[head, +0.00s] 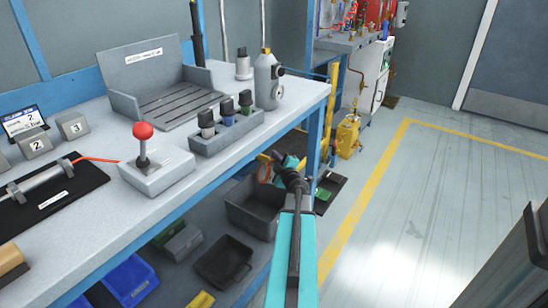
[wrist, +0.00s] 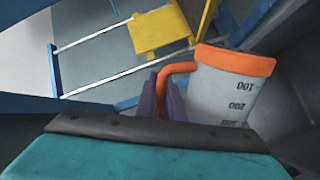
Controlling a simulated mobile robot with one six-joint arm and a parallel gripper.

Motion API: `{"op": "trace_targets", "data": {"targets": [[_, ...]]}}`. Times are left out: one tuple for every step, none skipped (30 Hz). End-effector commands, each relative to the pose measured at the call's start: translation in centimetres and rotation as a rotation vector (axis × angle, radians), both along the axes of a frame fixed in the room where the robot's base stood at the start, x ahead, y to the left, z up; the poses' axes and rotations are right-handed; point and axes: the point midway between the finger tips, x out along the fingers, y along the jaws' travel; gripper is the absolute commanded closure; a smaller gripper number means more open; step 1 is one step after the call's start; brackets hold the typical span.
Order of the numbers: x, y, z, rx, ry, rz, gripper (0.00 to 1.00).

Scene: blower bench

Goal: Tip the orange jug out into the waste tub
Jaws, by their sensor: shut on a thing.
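The orange jug (wrist: 222,88) shows in the wrist view, a pale body with dark printed marks, an orange rim and an orange handle. My gripper (wrist: 165,98) is shut on the handle; its purple fingers sit either side of it. The marks read upside down in this view. The jug's inside is hidden. In the head view my gripper (head: 282,168) is by the bench's right end, with a bit of orange (head: 264,173) beside it. A dark grey tub (head: 250,218), apparently the waste tub, stands open just below. I cannot tell whether anything is pouring.
The bench top (head: 215,160) is close on the left, with a blue bench leg (head: 326,110) near my gripper. A black tray (head: 223,262) and blue bin (head: 130,280) lie under the bench. A yellow can (head: 348,135) stands beyond. Floor at right is clear.

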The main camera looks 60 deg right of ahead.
Motion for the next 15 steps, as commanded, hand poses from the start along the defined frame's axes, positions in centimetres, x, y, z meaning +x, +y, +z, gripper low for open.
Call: {"op": "trace_targets", "data": {"targets": [[-0.2,-0.3,-0.2,0.022,-0.018,-0.001,1.00],[-0.2,-0.4,-0.3,0.037,-0.030,0.000,1.00],[-0.3,-0.5,-0.5,0.057,-0.047,-0.001,1.00],[-0.4,-0.6,-0.7,0.074,-0.061,-0.001,1.00],[-0.5,-0.7,-0.8,0.090,-0.074,0.000,1.00],[-0.6,-0.9,-1.0,0.113,-0.093,0.000,1.00],[-0.7,-1.0,-1.1,0.130,-0.108,0.000,1.00],[-0.8,-1.1,-1.2,0.148,-0.123,0.000,1.00],[-0.9,-1.2,-1.4,0.171,-0.142,-0.001,1.00],[-1.0,-1.3,-1.5,0.187,-0.156,-0.001,1.00],[-1.1,-1.5,-1.7,0.204,-0.170,-0.001,1.00],[-1.2,-1.6,-1.9,0.228,-0.189,0.000,1.00],[-1.3,-1.7,-2.0,0.245,-0.204,0.000,1.00],[-1.3,-1.7,-2.3,0.264,-0.218,0.000,1.00],[-1.3,-1.7,-2.6,0.289,-0.240,-0.001,1.00]]}}
